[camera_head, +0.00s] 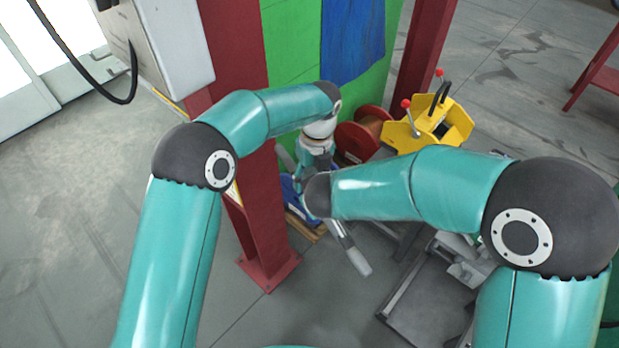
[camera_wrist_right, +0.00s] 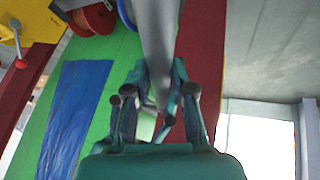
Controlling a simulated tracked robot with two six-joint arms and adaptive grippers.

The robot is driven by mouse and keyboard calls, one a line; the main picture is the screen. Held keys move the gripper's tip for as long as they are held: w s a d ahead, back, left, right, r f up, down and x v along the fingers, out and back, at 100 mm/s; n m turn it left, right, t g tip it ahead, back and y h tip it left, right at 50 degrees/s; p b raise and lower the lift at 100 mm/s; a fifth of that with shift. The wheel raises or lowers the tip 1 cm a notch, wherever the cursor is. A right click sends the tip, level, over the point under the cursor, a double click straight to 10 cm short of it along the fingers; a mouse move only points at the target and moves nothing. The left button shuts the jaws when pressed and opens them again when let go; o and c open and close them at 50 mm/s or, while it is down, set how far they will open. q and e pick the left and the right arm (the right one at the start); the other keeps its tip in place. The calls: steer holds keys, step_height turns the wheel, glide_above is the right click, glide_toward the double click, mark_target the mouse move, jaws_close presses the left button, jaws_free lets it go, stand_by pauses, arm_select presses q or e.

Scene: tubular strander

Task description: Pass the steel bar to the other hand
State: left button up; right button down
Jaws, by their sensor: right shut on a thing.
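The steel bar (camera_head: 352,252) is a light grey rod. Its lower end sticks out below my right wrist in the head view, slanting down to the right. In the right wrist view the bar (camera_wrist_right: 157,35) runs from the top edge down between the fingers of my right gripper (camera_wrist_right: 160,100), which is shut on it. In the head view my right gripper is hidden behind the dark end of my right arm. My left arm's wrist reaches down right beside it. My left gripper (camera_head: 303,178) is mostly covered there, and I cannot tell whether it touches the bar.
A red steel post (camera_head: 246,140) stands close to my left arm. Behind are a green panel with a blue sheet (camera_head: 352,40), a red spool (camera_head: 352,138) and a yellow machine part (camera_head: 425,125) with red-knobbed levers. Open grey floor (camera_head: 70,190) lies at the left.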

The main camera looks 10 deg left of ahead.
steer(key=shift+r, duration=0.1)
arm_select(q)
steer(key=c, duration=0.7)
steer(key=shift+c, duration=1.4)
arm_select(e)
steer(key=shift+a, duration=0.1)
arm_select(q)
jaws_close()
arm_select(e)
steer(key=shift+a, duration=0.1)
arm_select(q)
steer(key=shift+d, duration=0.1)
arm_select(e)
steer(key=c, duration=0.9)
jaws_free()
steer(key=shift+c, duration=0.2)
steer(key=shift+o, duration=0.2)
